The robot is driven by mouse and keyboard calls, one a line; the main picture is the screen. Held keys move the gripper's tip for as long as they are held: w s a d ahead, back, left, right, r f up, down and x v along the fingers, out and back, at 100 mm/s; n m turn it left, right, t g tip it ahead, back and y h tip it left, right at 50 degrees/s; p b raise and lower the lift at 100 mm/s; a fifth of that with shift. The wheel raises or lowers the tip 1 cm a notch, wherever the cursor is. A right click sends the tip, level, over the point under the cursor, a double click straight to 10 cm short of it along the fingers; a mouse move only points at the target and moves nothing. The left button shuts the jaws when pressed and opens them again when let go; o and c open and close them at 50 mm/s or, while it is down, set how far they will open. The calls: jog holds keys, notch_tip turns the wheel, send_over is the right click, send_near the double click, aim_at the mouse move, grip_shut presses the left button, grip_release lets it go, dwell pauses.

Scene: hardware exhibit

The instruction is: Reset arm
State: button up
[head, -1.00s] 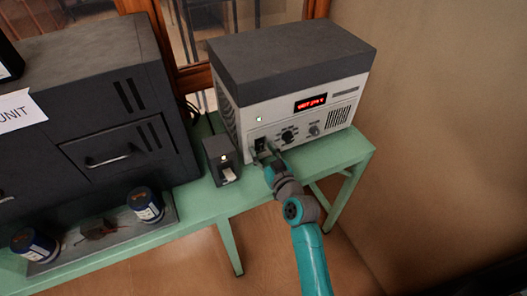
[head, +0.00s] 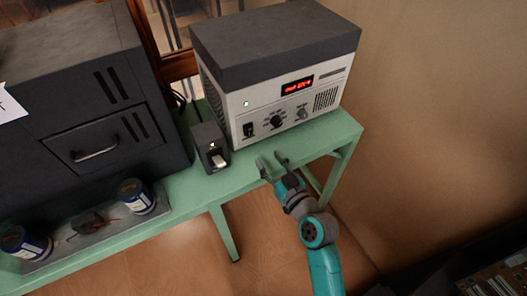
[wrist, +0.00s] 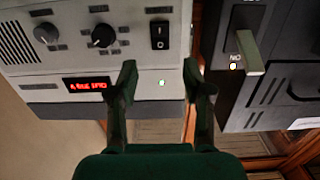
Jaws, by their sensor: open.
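My gripper (head: 272,166) is open and empty, its two fingers apart in front of the power supply box. The box (head: 272,105) is light grey with a dark top, a lit red display (head: 297,86), a green light, knobs and a black rocker switch (head: 250,130). In the wrist view the rocker switch (wrist: 160,35) lies beyond the fingertips (wrist: 158,75), with a gap between. My teal arm reaches up from the bottom of the head view.
A small black switch box (head: 209,147) with a pale lever stands left of the power supply on the green table (head: 190,202). A large dark cabinet (head: 75,110) and two blue-labelled cans (head: 136,196) are further left. Open floor lies in front.

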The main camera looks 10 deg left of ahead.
jog(key=shift+s+d, duration=0.25)
jog(key=shift+s, duration=0.15)
jog(key=s+d+f+m+t+h, duration=0.1)
jog(key=s+d+f+m+h, duration=0.25)
jog(key=s+d, duration=0.5)
jog(key=s+d+f+m+h, duration=0.25)
jog(key=s+d+f, duration=0.3)
jog(key=s, duration=0.65)
jog(key=s+d+r+h, duration=0.1)
jog(key=s+d+r, duration=0.2)
jog(key=s, duration=0.7)
jog(key=s+d+r+h, duration=0.2)
jog(key=s+r, duration=0.3)
jog(key=s, duration=0.5)
jog(key=shift+d+m+h, duration=0.3)
jog(key=shift+d+m, duration=0.1)
jog(key=shift+d, duration=0.3)
